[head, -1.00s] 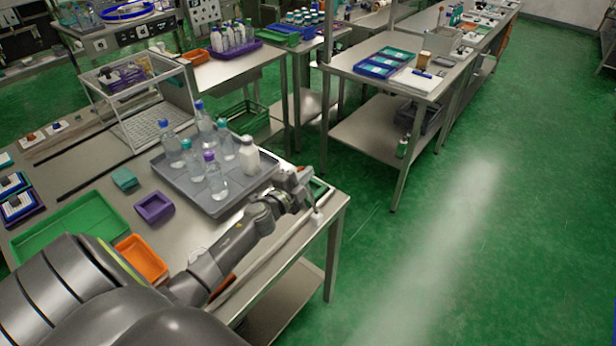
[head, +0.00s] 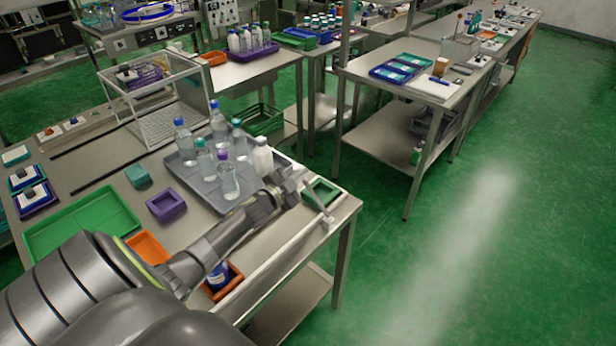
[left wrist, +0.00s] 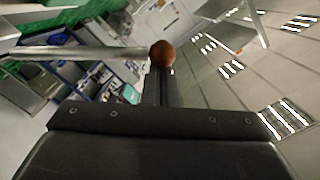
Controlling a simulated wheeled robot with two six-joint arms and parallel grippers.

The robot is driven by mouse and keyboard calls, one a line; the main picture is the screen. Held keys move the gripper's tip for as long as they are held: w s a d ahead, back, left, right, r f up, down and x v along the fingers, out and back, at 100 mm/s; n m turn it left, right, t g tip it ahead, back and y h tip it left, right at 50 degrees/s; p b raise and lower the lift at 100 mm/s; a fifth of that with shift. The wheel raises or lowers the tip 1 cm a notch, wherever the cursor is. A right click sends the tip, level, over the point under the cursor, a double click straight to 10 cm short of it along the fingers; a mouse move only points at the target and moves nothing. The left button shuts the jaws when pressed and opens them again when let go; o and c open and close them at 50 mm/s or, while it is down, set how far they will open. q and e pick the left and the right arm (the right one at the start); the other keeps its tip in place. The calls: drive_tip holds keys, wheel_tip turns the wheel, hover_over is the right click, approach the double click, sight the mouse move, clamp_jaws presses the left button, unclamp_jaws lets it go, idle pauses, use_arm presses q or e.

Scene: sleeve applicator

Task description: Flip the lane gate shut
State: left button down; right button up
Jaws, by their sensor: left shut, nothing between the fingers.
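My left gripper (head: 297,180) is over the right end of the near bench, shut and empty, just right of the bottle tray. A thin pale bar (head: 316,200) with a small white end slants down from beside the gripper toward the bench's right edge; it may be the lane gate, but I cannot tell for sure. In the left wrist view, a pale rod (left wrist: 85,51) runs in from the left to a reddish-brown ball knob (left wrist: 162,53) just beyond the dark fingers (left wrist: 163,88). Whether they touch is unclear. My right gripper is out of view.
A grey tray (head: 187,181) holds several bottles left of the gripper. A small green tray (head: 322,190) lies at the bench's right end. A pale rail (head: 262,272) runs along the front edge. An orange bin (head: 232,283) with a bottle is beside my forearm.

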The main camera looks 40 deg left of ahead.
use_arm(q)
drive_tip(key=shift+w+a+f+n, duration=0.1)
drive_tip(key=shift+a+f+n, duration=0.95)
drive_tip(key=shift+f+n, duration=0.05)
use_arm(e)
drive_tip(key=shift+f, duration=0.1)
use_arm(q)
drive_tip(key=shift+w+d+r+p, duration=0.1)
drive_tip(key=shift+w+r+p, duration=0.05)
drive_tip(key=shift+r+p, duration=0.3)
drive_tip(key=d+r+p, duration=0.1)
drive_tip(key=w+d+r+p, duration=0.1)
drive_tip(key=r+p, duration=0.1)
drive_tip(key=shift+w, duration=0.1)
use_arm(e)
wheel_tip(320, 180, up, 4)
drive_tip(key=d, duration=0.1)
use_arm(q)
drive_tip(key=s+b, duration=0.4)
drive_tip(key=s, duration=0.6)
drive_tip(key=shift+a+f, duration=0.15)
drive_tip(key=shift+a, duration=0.1)
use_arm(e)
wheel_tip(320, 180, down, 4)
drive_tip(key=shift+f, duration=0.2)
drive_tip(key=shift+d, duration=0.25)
